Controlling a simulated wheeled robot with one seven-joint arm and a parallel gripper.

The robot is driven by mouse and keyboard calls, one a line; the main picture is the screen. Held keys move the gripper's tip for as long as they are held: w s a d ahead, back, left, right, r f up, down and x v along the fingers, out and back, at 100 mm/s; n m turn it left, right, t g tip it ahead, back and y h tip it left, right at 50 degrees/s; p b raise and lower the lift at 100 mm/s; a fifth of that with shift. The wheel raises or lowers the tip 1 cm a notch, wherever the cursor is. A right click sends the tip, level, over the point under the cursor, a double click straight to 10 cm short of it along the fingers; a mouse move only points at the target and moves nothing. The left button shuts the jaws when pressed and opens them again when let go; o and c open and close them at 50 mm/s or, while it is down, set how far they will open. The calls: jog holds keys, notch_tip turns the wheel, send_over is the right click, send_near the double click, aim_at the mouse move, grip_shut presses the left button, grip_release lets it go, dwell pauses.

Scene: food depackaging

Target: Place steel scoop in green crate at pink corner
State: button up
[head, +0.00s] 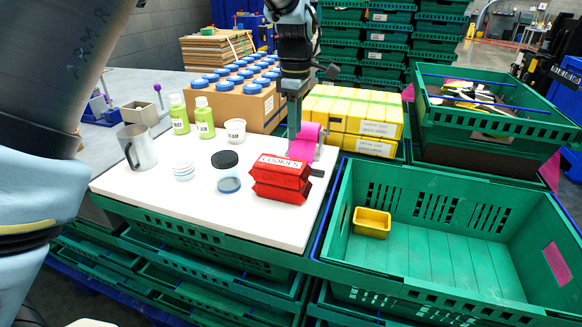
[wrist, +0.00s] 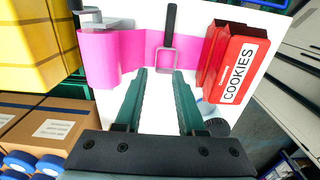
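A metal piece with a black handle, which looks like the steel scoop (wrist: 167,53), lies against a pink piece (wrist: 115,58) in the wrist view. Its black handle (head: 316,173) shows beside the red cookies packet (head: 281,178) in the head view; the rest is largely hidden there. My gripper (wrist: 160,74) is open, its two fingers apart just short of the scoop's metal end, with nothing between them. In the head view my gripper (head: 294,128) points down at the pink piece (head: 303,142). The green crate (head: 408,277) stands at right, with a pink patch (head: 557,263) on its right wall.
A small yellow tub (head: 371,222) sits inside the green crate. Yellow boxes (head: 352,119) and a carton of blue-capped bottles (head: 240,104) stand behind the white board (head: 270,226). A dark-lidded jar (head: 227,172), cup and mug are left of the packet. Most of the crate floor is bare.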

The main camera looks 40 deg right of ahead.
notch_tip(320, 180, down, 3)
jog(key=shift+f+p, duration=0.2)
jog(key=shift+p, duration=0.15)
jog(key=shift+w+d+f+p, duration=0.1)
jog(key=shift+f+p, duration=0.55)
jog(key=shift+f, duration=0.75)
jog(key=shift+w+d+f+p, duration=0.1)
jog(key=shift+f+p, duration=0.5)
jog(key=shift+f, duration=0.75)
grip_shut()
